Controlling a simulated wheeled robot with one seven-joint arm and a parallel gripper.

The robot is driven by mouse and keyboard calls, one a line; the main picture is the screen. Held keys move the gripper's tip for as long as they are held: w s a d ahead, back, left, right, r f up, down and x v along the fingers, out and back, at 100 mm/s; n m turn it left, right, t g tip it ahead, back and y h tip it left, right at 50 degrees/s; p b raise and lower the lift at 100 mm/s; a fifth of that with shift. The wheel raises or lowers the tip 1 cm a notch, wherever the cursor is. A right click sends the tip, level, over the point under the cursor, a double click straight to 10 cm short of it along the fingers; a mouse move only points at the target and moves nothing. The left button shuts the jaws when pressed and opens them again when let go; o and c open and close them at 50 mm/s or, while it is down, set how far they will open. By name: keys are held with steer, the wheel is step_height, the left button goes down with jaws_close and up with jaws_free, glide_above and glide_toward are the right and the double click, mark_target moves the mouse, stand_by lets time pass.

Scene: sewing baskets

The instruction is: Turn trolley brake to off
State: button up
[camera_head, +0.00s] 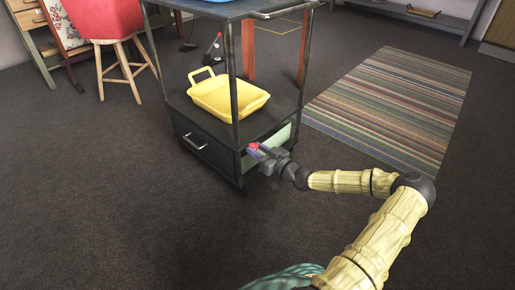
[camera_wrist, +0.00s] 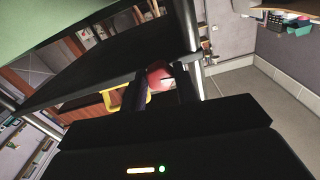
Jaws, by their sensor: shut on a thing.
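The dark trolley (camera_head: 218,150) stands in the middle of the head view, with a drawer at its base. The red brake part (camera_head: 253,146) is on the trolley's lower right side. It also shows as a red knob (camera_wrist: 159,76) in the wrist view, between my fingers. My gripper (camera_head: 262,152) reaches in from the right at the trolley's side and is shut on the red brake part. In the wrist view my gripper (camera_wrist: 160,84) has its dark fingers on either side of the knob. The brake's setting cannot be read.
A yellow basket (camera_head: 228,98) sits on the trolley's lower shelf, and a blue item (camera_head: 212,1) is on its top. A red stool (camera_head: 104,20) stands back left. A striped rug (camera_head: 395,105) lies to the right. The floor in front is clear.

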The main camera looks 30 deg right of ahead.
steer(key=shift+a+f+n, duration=0.1)
steer(key=shift+a+n, duration=0.05)
steer(key=shift+n, duration=0.45)
steer(key=o, duration=1)
steer(key=shift+p, duration=0.3)
